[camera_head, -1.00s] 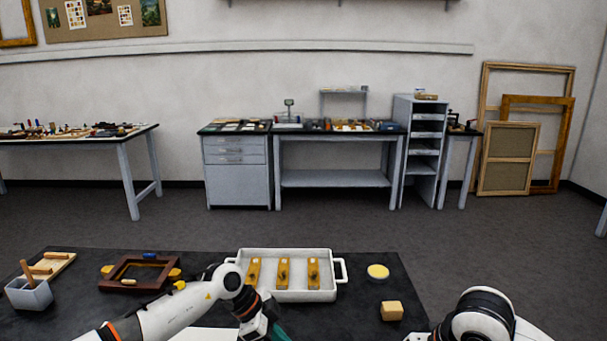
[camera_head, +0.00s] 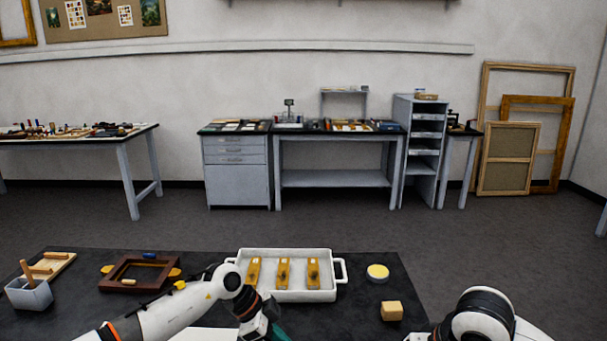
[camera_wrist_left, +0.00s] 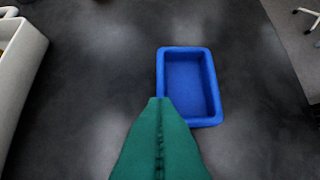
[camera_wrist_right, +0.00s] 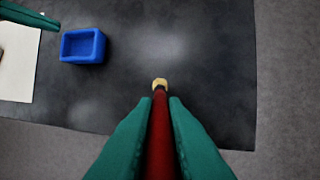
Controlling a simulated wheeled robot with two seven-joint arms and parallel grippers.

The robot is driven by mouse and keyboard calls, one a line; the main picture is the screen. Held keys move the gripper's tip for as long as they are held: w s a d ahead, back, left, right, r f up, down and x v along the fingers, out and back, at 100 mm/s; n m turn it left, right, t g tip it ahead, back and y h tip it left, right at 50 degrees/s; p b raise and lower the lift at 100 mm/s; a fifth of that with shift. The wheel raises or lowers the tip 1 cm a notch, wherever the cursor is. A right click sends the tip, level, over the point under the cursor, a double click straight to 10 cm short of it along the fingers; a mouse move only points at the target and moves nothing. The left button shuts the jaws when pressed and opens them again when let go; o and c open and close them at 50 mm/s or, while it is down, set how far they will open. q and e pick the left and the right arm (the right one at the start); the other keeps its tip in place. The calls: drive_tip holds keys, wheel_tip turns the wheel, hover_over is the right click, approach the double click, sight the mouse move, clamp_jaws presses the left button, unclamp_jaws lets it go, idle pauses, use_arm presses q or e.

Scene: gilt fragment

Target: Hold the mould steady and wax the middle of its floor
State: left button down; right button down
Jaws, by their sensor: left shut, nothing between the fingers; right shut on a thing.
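The blue mould (camera_wrist_left: 162,78) is a small open box on the dark mat; it also shows in the right wrist view (camera_wrist_right: 83,60). It is out of sight in the head view. My left gripper (camera_wrist_left: 160,101) is shut and empty, its tips close to one corner of the mould; I cannot tell whether they touch. It also shows at the upper left of the right wrist view (camera_wrist_right: 56,25). My right gripper (camera_wrist_right: 160,101) is shut on a brush (camera_wrist_right: 159,135) with a dark red handle and pale tip (camera_wrist_right: 160,84). The brush is apart from the mould, to its right.
A white tray (camera_head: 290,296) holds several yellow-brown pieces. A round yellow-topped tin (camera_head: 378,273) and a yellow block (camera_head: 391,311) lie right of it. A brown frame (camera_head: 122,285) and grey pot (camera_head: 28,295) stand left. A pale sheet (camera_wrist_right: 15,65) lies beside the mould.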

use_arm(q)
drive_tip(key=shift+f, duration=0.5)
use_arm(e)
drive_tip(key=shift+f, duration=0.2)
use_arm(q)
drive_tip(key=shift+s+f, duration=0.15)
drive_tip(key=shift+f, duration=0.05)
use_arm(e)
drive_tip(key=shift+r, duration=0.1)
idle(1.2)
